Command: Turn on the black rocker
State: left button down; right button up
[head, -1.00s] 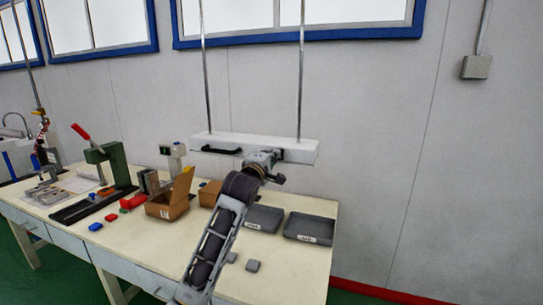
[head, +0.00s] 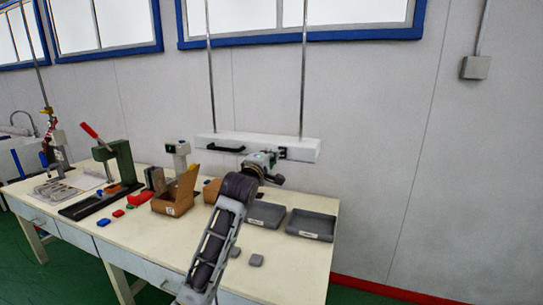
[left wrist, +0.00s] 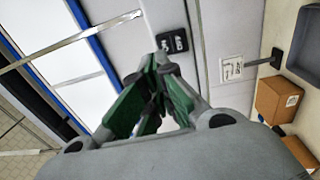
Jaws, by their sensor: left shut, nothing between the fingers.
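The black rocker (left wrist: 174,40) is a small dark block with pale markings on the light face of the hanging white bar, just beyond my fingertips in the left wrist view. My left gripper (left wrist: 160,65) is shut and empty, its green-and-black fingers together and pointing at the area beside the rocker. Contact cannot be told. In the head view my left gripper (head: 265,161) is in front of the right part of the white bar (head: 225,139), with a small dark patch showing right beside it. My right gripper is not in view.
Below the bar, the table holds grey trays (head: 311,224), an open cardboard box (head: 176,195) and a green press (head: 120,163).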

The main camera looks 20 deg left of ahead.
pick_arm(q)
jog(key=s+r, duration=0.1)
jog(key=s, duration=0.8)
jog(key=shift+a+r+b, duration=0.15)
jog(key=shift+a+b, duration=0.05)
jog(key=shift+b, duration=0.2)
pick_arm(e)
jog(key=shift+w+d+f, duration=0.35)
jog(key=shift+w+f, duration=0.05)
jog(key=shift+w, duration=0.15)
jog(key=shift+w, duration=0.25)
